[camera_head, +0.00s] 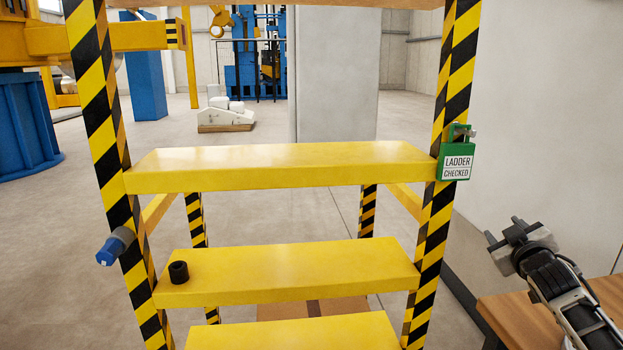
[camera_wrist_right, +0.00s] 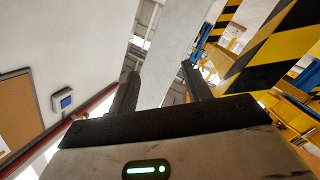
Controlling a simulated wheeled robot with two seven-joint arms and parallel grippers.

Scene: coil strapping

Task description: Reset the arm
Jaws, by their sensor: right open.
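My right gripper (camera_head: 508,236) is at the right of the head view, to the right of the yellow step ladder and apart from it. In the right wrist view its two fingers (camera_wrist_right: 158,88) stand apart with nothing between them. My right arm (camera_head: 570,300) comes in from the lower right, above a wooden surface. My left gripper is not in view.
The yellow ladder (camera_head: 290,275) with striped posts fills the middle. A black ring (camera_head: 178,272) sits on its middle step. A green "LADDER CHECKED" tag (camera_head: 457,155) hangs on the right post; a blue plug (camera_head: 115,246) is on the left post. A wooden tabletop (camera_head: 520,322) is lower right.

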